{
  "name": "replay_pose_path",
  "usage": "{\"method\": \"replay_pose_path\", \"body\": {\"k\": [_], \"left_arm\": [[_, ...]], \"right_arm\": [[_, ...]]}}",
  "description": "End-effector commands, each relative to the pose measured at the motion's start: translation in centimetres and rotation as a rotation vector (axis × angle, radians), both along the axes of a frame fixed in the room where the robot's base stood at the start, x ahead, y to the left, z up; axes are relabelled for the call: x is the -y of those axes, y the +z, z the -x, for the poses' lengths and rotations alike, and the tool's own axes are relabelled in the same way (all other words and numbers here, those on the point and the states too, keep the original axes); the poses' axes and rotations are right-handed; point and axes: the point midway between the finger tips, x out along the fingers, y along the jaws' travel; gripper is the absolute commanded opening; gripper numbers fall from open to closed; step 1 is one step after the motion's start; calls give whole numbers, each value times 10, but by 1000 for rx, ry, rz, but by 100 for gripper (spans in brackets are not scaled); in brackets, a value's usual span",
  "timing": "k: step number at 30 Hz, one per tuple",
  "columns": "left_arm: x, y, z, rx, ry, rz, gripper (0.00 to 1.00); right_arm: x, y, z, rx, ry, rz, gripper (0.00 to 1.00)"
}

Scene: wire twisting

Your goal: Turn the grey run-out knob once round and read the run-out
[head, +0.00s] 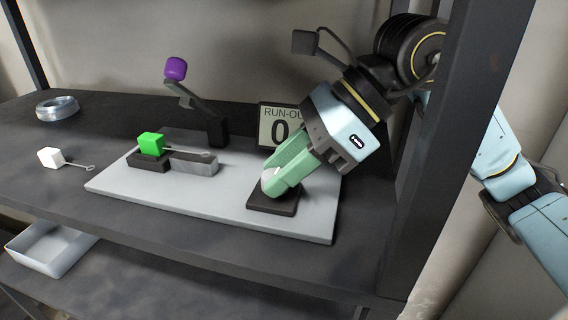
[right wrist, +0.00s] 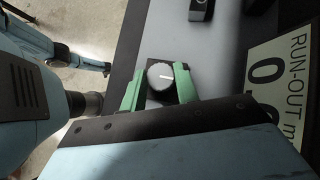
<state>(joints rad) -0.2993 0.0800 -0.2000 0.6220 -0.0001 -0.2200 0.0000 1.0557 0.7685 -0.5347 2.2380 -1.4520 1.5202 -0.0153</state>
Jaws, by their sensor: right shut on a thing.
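The grey run-out knob (right wrist: 160,76) is a round dial with a white mark on its face, on a dark square base (head: 274,202). My right gripper (head: 280,185) reaches down over it with green fingers. In the right wrist view the fingers (right wrist: 159,86) are shut on the knob from both sides. In the head view the fingers hide most of the knob. The run-out display (head: 270,125) stands behind; its first digit is 0, and the gripper covers the rest. In the right wrist view the display (right wrist: 275,62) shows "0." with the following digit partly hidden.
A light grey plate (head: 125,186) carries the knob base, a green block (head: 151,143) on a dark holder, and a lever with a purple knob (head: 176,68). A white block with a looped wire (head: 50,157) and a wire coil (head: 57,107) lie left. A dark post (head: 440,150) stands right.

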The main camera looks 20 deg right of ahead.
Motion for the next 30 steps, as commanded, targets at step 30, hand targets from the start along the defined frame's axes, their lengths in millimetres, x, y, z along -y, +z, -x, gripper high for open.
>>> {"method": "replay_pose_path", "body": {"k": [30], "left_arm": [[-13,-12,2,-4,-7,-18,48]], "right_arm": [[-2,1,-9,0,698,-3,8]]}}
